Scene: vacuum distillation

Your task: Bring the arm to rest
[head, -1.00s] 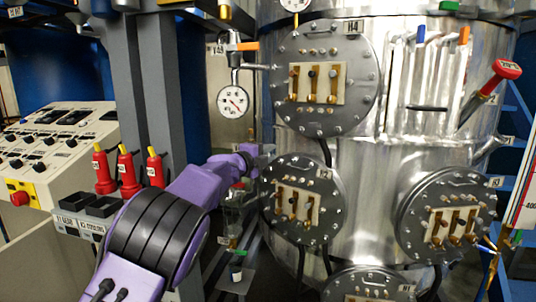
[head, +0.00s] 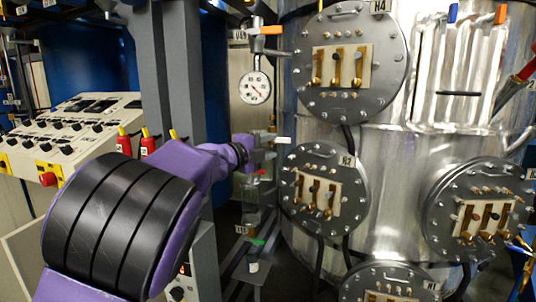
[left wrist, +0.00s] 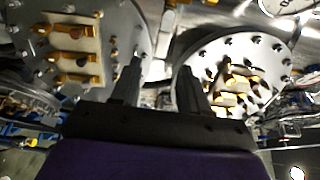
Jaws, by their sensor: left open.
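My left arm comes in from the lower left of the head view, its purple links and black ribbed joint large in front. My right gripper is not in view.
A pressure gauge (head: 254,88) hangs above my left gripper. Glassware (head: 253,190) stands just below it. Grey posts (head: 170,75) rise behind the arm.

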